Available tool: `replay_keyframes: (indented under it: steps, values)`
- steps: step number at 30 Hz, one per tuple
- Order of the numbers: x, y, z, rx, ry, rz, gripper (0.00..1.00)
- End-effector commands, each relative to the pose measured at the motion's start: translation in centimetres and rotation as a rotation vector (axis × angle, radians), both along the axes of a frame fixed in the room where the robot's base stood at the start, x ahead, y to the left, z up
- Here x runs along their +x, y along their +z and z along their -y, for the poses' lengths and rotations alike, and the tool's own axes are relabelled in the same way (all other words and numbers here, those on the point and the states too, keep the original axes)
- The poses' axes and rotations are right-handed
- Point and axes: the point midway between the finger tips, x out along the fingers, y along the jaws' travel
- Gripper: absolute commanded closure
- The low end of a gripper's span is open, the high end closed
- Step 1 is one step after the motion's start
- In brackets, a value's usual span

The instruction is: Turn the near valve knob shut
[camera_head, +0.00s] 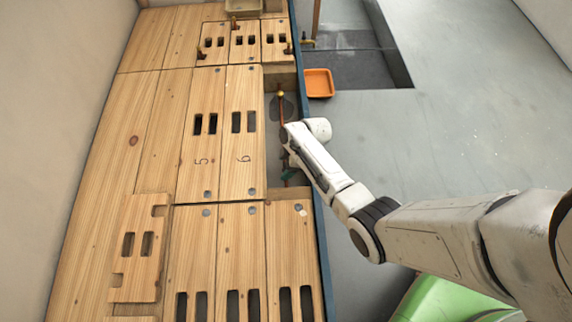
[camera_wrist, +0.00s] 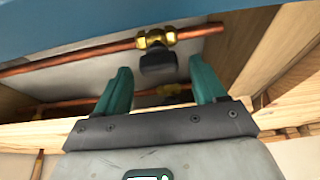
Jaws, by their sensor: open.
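In the wrist view a dark valve knob (camera_wrist: 157,61) sits on a brass valve body (camera_wrist: 156,38) on a copper pipe (camera_wrist: 90,53). My gripper (camera_wrist: 160,66) is open, its two teal fingers apart and empty. The knob shows in the gap between the fingertips, with no visible contact; how deep it lies between them I cannot tell. In the head view my gripper (camera_head: 289,173) is at the floor opening, partly hidden by my wrist. The knob cannot be made out there.
A second pipe (camera_wrist: 65,106) with brass fitting runs behind the fingers. A blue edge (camera_wrist: 110,18) and wooden beams (camera_wrist: 285,45) enclose the space. In the head view, wooden panels (camera_head: 242,150) lie left of the opening. An orange tray (camera_head: 319,83) sits on the grey floor.

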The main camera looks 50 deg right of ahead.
Motion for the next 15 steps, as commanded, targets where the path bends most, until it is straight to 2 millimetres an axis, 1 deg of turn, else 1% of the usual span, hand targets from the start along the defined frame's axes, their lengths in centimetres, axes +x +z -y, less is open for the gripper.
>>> replay_keyframes:
  steps: [2,15]
  values:
    - [-0.01,0.01,0.00,0.000,0.000,0.000,0.32]
    - [-0.04,0.01,0.01,0.000,0.000,0.000,0.74]
